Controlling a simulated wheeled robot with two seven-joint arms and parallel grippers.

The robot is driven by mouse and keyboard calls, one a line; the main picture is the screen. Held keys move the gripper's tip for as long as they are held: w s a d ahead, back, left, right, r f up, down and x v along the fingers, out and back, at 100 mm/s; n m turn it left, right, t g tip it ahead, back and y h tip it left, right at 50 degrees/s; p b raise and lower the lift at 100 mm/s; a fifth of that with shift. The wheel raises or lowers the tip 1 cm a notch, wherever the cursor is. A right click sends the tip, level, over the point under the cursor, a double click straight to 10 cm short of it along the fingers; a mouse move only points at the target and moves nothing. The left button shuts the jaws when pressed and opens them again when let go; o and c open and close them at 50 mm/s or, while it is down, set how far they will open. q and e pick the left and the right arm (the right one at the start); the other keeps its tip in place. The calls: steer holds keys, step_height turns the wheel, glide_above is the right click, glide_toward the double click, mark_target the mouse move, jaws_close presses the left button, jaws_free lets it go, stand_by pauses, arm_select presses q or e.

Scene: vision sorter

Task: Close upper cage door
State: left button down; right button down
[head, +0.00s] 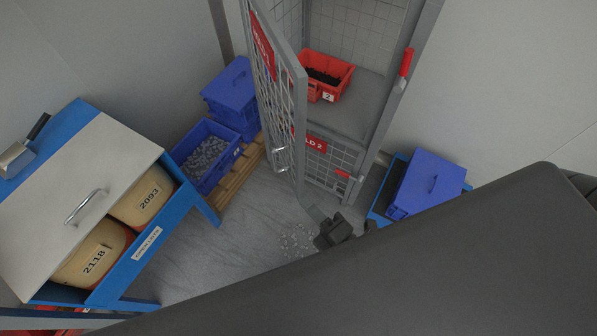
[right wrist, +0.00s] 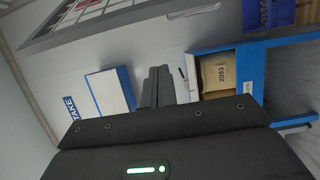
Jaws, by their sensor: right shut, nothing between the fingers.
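The upper cage door (head: 288,110) is a grey mesh door with a red sign (head: 262,42) and a small handle (head: 281,169). It stands swung open to the left of the cage opening in the head view. The cage (head: 375,105) shows its inside, where a red bin (head: 331,88) with dark contents sits on a shelf. The lower door (head: 325,172) below lies in the cage front. My right gripper (head: 322,220) is below and right of the door's free edge, apart from it in the picture. Its fingers (right wrist: 157,86) are together and empty in the right wrist view. My left gripper is not visible.
A red handle (head: 405,63) is on the cage's right post. Blue bins (head: 235,95) stand on a pallet at left. A blue-framed workbench (head: 175,205) holds numbered tan containers. A blue bin (head: 428,185) stands right of the cage. Grey bits (head: 296,240) lie on the floor.

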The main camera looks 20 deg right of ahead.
steer(key=p+x, duration=0.3)
steer(key=x, duration=0.7)
steer(key=d+p, duration=0.1)
steer(key=d, duration=0.3)
steer(key=shift+f, duration=0.1)
